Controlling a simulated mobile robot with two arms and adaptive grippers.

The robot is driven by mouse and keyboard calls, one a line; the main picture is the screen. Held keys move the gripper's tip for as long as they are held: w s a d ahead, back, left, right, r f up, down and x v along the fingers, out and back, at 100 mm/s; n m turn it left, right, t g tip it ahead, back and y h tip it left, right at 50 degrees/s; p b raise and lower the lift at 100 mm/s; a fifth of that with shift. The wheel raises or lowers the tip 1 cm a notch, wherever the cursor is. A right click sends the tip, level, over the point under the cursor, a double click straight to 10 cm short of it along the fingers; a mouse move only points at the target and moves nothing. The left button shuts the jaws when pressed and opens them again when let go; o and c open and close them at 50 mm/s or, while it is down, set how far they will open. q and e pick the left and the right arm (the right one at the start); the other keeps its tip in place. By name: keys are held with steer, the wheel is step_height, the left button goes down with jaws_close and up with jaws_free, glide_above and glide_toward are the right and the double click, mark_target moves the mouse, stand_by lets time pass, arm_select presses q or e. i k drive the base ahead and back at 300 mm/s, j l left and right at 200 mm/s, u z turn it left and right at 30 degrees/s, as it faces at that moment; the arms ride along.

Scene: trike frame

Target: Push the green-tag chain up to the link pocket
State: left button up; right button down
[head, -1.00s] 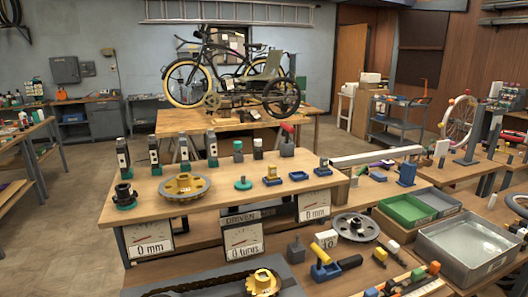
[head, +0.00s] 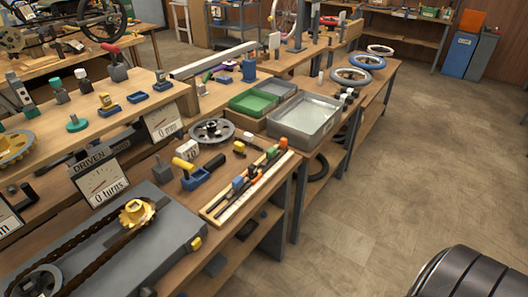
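A dark brown chain (head: 97,231) runs around a yellow sprocket (head: 137,213) and down to a grey wheel (head: 42,284) on a grey bench unit (head: 160,240) at the lower left. I cannot make out a green tag on this chain. No part can be picked out for sure as the link pocket. Neither of my grippers is in view.
A gauge (head: 103,182) reading "0 turns" stands behind the chain. A wooden rack (head: 220,213) holds coloured blocks, near a blue-and-yellow tool (head: 190,175). A grey metal tray (head: 306,120) and green tray (head: 255,104) sit farther back. Open floor (head: 400,170) lies right.

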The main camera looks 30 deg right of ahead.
mark_target(272, 153)
steer(key=i+l+u, duration=0.15)
steer(key=l, duration=0.5)
steer(key=l+u, duration=0.15)
steer(key=l, duration=0.55)
steer(key=i, duration=0.05)
